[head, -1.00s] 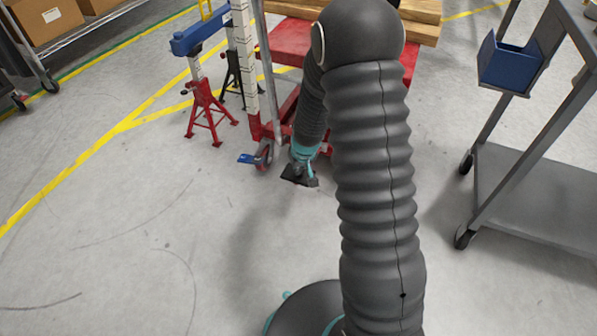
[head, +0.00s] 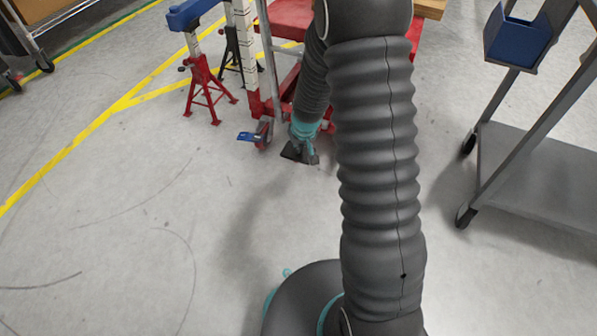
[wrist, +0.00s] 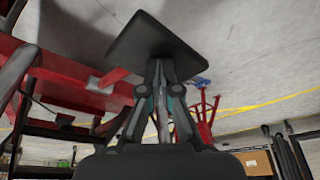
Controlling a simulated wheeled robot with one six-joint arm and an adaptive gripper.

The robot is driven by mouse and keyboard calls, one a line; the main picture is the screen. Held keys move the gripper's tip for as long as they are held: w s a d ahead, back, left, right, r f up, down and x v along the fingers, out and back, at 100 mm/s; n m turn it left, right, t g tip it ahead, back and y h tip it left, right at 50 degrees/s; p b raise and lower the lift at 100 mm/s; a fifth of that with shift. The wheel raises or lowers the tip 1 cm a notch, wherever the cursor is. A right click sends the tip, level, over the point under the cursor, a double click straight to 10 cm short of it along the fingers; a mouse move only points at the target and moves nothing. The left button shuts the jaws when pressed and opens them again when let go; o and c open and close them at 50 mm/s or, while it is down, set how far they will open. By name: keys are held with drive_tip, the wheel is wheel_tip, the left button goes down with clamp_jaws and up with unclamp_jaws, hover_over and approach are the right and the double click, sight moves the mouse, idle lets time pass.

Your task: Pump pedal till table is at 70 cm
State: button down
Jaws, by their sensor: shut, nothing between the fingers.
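The pedal, a flat black plate (head: 297,153), sits low beside the red lift table (head: 292,20). The same plate fills the upper middle of the wrist view (wrist: 152,42). My gripper (head: 304,143) reaches down to the plate from above. Its fingers (wrist: 158,70) are together and empty, with their tips at the plate; I cannot tell if they press on it. A white scale post (head: 245,45) with dark marks stands at the table's left; its figures are too small to read. My arm hides much of the table.
A caster with a blue lever (head: 250,137) is just left of the pedal. A grey cart (head: 535,175) with a blue bin (head: 518,42) is on the right. The floor at left front is clear.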

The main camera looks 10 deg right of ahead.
wheel_tip(320, 180, down, 7)
drive_tip(key=b, duration=0.4)
drive_tip(key=shift+r, duration=0.15)
wheel_tip(320, 180, up, 13)
drive_tip(key=p, duration=1.1)
drive_tip(key=shift+r+p, duration=0.15)
drive_tip(key=shift+p, duration=0.25)
wheel_tip(320, 180, down, 12)
drive_tip(key=b, duration=1.2)
drive_tip(key=shift+f, duration=0.25)
wheel_tip(320, 180, up, 13)
drive_tip(key=p, duration=1.2)
drive_tip(key=shift+f+p, duration=0.1)
drive_tip(key=shift+p, duration=0.2)
